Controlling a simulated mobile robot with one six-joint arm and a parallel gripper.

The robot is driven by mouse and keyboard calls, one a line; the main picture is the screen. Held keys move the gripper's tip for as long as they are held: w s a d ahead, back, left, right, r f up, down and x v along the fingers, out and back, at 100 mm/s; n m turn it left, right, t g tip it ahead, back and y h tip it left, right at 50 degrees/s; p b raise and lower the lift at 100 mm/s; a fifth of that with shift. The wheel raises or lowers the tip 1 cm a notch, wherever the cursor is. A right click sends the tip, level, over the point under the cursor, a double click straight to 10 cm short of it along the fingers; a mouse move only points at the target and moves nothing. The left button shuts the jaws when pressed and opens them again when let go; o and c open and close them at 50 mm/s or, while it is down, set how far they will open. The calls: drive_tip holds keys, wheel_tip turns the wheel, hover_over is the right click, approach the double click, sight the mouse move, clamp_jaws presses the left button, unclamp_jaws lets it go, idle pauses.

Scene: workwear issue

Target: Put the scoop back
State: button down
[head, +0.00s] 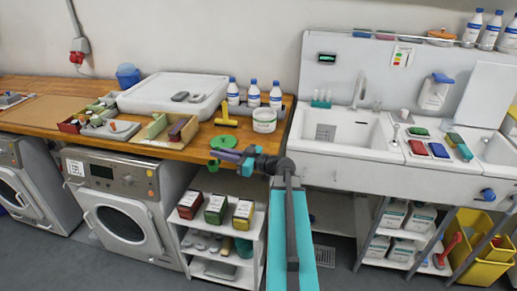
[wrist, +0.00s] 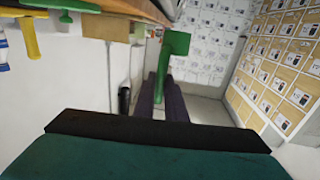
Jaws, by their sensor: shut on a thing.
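My gripper (head: 230,156) has purple fingers, which also show in the wrist view (wrist: 164,98). It is shut on the handle of a green scoop (wrist: 175,43). The scoop's head sticks out beyond the fingertips. In the head view the scoop (head: 213,167) shows as a small green piece at the fingertips, just off the counter's front edge and above the shelf unit. How far it is from the counter is hard to tell. A white tub (head: 264,121) stands on the counter behind my gripper.
The wooden counter (head: 180,152) carries a yellow tool (head: 226,119), a round green item (head: 223,142), several white bottles with blue caps and an open sorting tray. A white shelf unit (head: 197,250) with three boxes stands below. A sink (head: 335,133) is to the right.

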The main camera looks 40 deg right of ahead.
drive_tip(key=s+d+r+m+h, duration=0.1)
drive_tip(key=s+d+h, duration=0.1)
drive_tip(key=s+d, duration=0.3)
drive_tip(key=s+d+r+m+t+h+b, duration=0.1)
drive_tip(key=s+d, duration=0.4)
drive_tip(key=d, duration=0.6)
drive_tip(key=s+d+r+m+h, duration=0.1)
drive_tip(key=s+d+m+h, duration=0.2)
drive_tip(key=d, duration=0.6)
drive_tip(key=s+h, duration=0.2)
drive_tip(key=s, duration=0.1)
drive_tip(key=shift+t+b, duration=0.3)
drive_tip(key=shift+b, duration=0.1)
drive_tip(key=w+f+p, duration=0.1)
drive_tip(key=w+p, duration=0.1)
drive_tip(key=w, duration=1.2)
drive_tip(key=shift+w+a+f, duration=0.2)
drive_tip(key=shift+w, duration=0.15)
drive_tip(key=shift+p, duration=0.3)
drive_tip(key=shift+w+f+p, duration=0.25)
drive_tip(key=shift+w+f, duration=0.1)
drive_tip(key=shift+f, duration=0.6)
drive_tip(key=shift+w+f+p, duration=0.25)
drive_tip(key=shift+w+f, duration=0.05)
drive_tip(key=shift+f, duration=0.6)
